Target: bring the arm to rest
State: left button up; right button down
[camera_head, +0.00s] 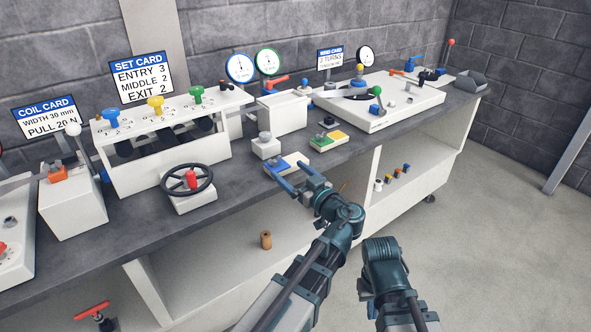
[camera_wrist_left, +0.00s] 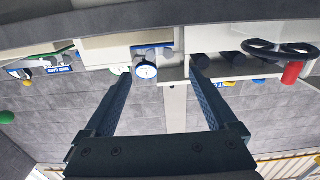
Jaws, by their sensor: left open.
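In the left wrist view the same gripper (camera_wrist_left: 162,78) shows two parted, empty fingers, with the bench and wall upside down beyond. My right arm (camera_head: 388,268) shows only as a link at the lower middle, in front of the bench. Its gripper is not visible.
Left of the left gripper are a black handwheel (camera_head: 187,181) with a red knob and a white rack (camera_head: 160,150) with coloured knobs. A white panel (camera_head: 390,105) stands farther right. The bench's lower shelf (camera_head: 215,255) holds a brown cylinder (camera_head: 266,240). The floor (camera_head: 500,240) at right is clear.

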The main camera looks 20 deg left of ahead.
pick_arm(q)
jog(key=s+d+m+g+h+p, duration=0.5)
jog(key=s+d+m+h+p, duration=0.1)
jog(key=s+p, duration=0.4)
jog(key=s+d+m+g+h+p, duration=0.6)
jog(key=s+d+m+h+p, duration=0.1)
jog(key=s+p, duration=0.4)
jog(key=shift+d+r+m+p, duration=0.35)
jog(key=shift+d+m+p, duration=0.4)
jog(key=shift+d, duration=0.3)
